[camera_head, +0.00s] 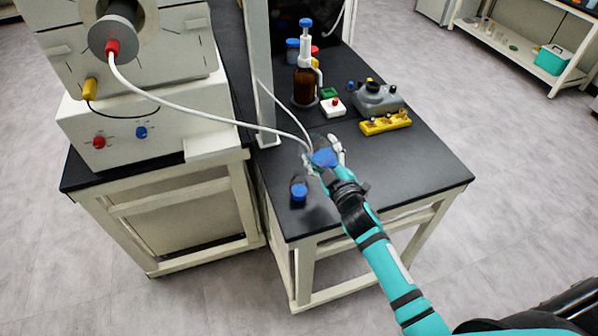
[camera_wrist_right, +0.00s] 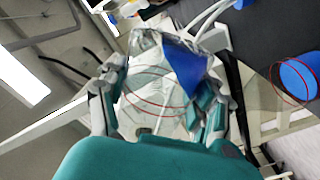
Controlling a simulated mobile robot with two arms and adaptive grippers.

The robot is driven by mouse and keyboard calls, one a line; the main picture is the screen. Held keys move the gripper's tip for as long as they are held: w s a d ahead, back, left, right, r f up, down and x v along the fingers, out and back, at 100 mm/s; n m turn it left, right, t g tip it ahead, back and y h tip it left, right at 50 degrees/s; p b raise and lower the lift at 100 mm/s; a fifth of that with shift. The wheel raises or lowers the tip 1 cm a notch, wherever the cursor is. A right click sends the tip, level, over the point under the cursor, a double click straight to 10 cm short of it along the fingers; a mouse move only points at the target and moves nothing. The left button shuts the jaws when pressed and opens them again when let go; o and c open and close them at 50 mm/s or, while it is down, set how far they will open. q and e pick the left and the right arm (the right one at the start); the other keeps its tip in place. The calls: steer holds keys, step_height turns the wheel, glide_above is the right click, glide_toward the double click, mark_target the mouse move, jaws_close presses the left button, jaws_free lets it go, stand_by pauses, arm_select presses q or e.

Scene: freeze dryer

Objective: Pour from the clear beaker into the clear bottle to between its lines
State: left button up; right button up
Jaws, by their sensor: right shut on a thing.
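My right gripper (camera_head: 325,157) is shut on a clear vessel with blue liquid, which I take for the clear beaker (camera_wrist_right: 150,75), above the black bench. In the right wrist view, it sits between both fingers (camera_wrist_right: 160,100); its blue liquid lies to the upper right, and thin red rings show across it. A second clear vessel with blue liquid, probably the clear bottle (camera_head: 299,192), stands on the bench, left of and nearer than the gripper. It also shows in the wrist view (camera_wrist_right: 298,78), apart from the held vessel, with a red ring. Its liquid level is unclear. My left gripper is not in view.
A brown dispenser bottle (camera_head: 305,85), a white box with a red knob (camera_head: 333,107), a grey device (camera_head: 378,98) and a yellow block (camera_head: 386,122) stand behind. A white hose (camera_head: 215,122) runs from the dryer (camera_head: 150,125) towards the gripper. The bench's right front is clear.

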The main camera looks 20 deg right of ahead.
steer(key=shift+w, duration=0.1)
stand_by(0.4)
steer(key=shift+f+n+b, duration=0.3)
steer(key=shift+n+b, duration=0.15)
steer(key=shift+n, duration=0.45)
steer(key=shift+f+n+b, duration=0.25)
steer(key=shift+n+b, duration=0.2)
steer(key=shift+n, duration=0.45)
stand_by(2.9)
steer(key=shift+r+n+p, duration=0.35)
steer(key=shift+r+n, duration=0.2)
steer(key=shift+n, duration=0.45)
stand_by(1.8)
